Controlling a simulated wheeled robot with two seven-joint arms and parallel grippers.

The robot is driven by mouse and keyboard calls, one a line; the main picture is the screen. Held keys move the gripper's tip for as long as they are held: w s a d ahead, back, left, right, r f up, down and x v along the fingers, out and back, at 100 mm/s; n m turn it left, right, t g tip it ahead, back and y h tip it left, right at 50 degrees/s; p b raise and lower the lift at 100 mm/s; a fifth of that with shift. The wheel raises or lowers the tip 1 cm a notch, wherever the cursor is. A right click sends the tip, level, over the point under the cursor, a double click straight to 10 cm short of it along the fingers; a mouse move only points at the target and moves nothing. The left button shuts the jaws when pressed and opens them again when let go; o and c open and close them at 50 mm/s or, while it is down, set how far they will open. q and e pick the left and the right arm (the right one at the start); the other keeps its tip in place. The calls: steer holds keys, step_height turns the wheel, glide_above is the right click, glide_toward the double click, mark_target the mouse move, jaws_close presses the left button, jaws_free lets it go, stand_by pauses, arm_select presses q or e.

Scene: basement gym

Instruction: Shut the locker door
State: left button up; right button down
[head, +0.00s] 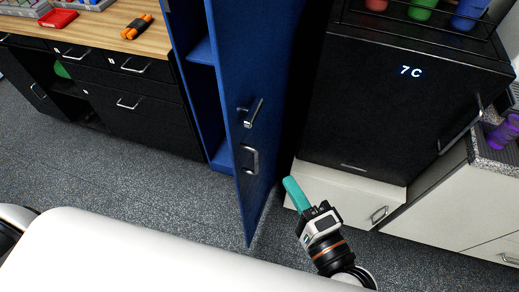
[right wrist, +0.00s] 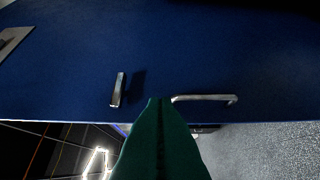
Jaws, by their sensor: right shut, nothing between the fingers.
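The tall blue locker (head: 184,40) stands in the middle of the head view, with its interior and shelves partly showing. Its blue door (head: 250,60) stands open, swung out toward me. Two metal handles, an upper one (head: 251,113) and a lower one (head: 250,159), are on the door's right face. In the right wrist view the door (right wrist: 200,55) fills the upper part, handles included. My right gripper (head: 288,183) has teal fingers shut and empty, just right of the door's lower part. The fingertips (right wrist: 160,100) point at the door's face; I cannot tell if they touch. My left gripper is out of view.
A black cabinet marked 7C (head: 400,100) stands right of the door above white drawers (head: 350,195). A wood-topped counter (head: 95,30) with black drawers stands left of the locker. Grey speckled floor (head: 140,180) lies clear in front of the counter.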

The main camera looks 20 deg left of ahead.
mark_target(253, 150)
steer(key=p+x, duration=0.1)
steer(key=x, duration=0.3)
steer(key=s+a+p+x, duration=0.1)
steer(key=x, duration=0.3)
steer(key=r+p+x, duration=0.1)
steer(key=x, duration=0.3)
steer(key=shift+a+p, duration=0.3)
steer(key=shift+a, duration=0.05)
steer(key=shift+s+a+f, duration=0.1)
steer(key=shift+a, duration=0.35)
